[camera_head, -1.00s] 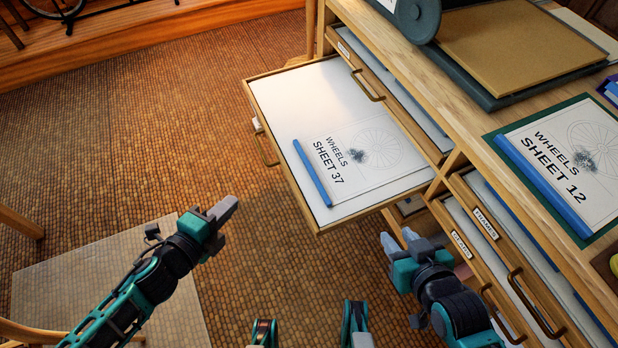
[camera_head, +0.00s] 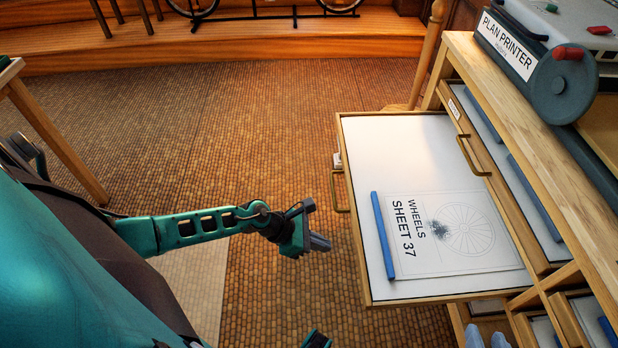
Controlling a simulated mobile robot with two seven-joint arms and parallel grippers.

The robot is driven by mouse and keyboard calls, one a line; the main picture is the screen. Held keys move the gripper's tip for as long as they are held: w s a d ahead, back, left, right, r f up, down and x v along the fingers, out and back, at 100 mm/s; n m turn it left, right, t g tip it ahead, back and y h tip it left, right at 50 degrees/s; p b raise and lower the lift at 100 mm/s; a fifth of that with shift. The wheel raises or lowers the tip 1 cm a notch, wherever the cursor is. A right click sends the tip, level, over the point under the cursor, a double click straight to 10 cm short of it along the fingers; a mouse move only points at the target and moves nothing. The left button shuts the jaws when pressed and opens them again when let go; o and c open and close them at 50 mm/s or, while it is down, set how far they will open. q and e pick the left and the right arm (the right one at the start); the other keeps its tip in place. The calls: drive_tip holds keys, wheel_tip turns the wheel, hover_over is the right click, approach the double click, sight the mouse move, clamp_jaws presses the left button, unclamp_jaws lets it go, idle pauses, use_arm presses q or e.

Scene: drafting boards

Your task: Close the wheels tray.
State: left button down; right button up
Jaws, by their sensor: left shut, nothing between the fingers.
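The wheels tray (camera_head: 356,232) is a shallow wooden drawer, pulled well out of the cabinet toward the left. Its front with a brass handle (camera_head: 338,190) faces left. A white sheet marked WHEELS SHEET 37 (camera_head: 455,240) lies in it, with a blue strip (camera_head: 382,236) along its left edge. My left gripper (camera_head: 322,243) is shut and empty, just left of the tray front and below the handle, with its fingers pointing right. A gap seems to separate them.
The wooden cabinet (camera_head: 470,60) stands on the right, with a PLAN PRINTER (camera_head: 560,85) on top. Another tray with blue strips (camera_head: 520,190) lies right of the wheels tray, and lower trays show at bottom right. The floor (camera_head: 230,110) left of the tray is clear.

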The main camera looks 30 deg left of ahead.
sight(357, 250)
use_arm(q)
drive_tip(key=shift+w+d+f, duration=0.35)
drive_tip(key=shift+w+d, duration=0.3)
drive_tip(key=shift+d, duration=0.2)
drive_tip(key=shift+w+d+f, duration=0.35)
drive_tip(key=shift+w+d, duration=0.25)
drive_tip(key=shift+d, duration=0.2)
drive_tip(key=shift+w+d+f, duration=0.35)
drive_tip(key=shift+w+d, duration=0.3)
drive_tip(key=shift+d, duration=0.2)
use_arm(e)
drive_tip(key=shift+f, duration=0.5)
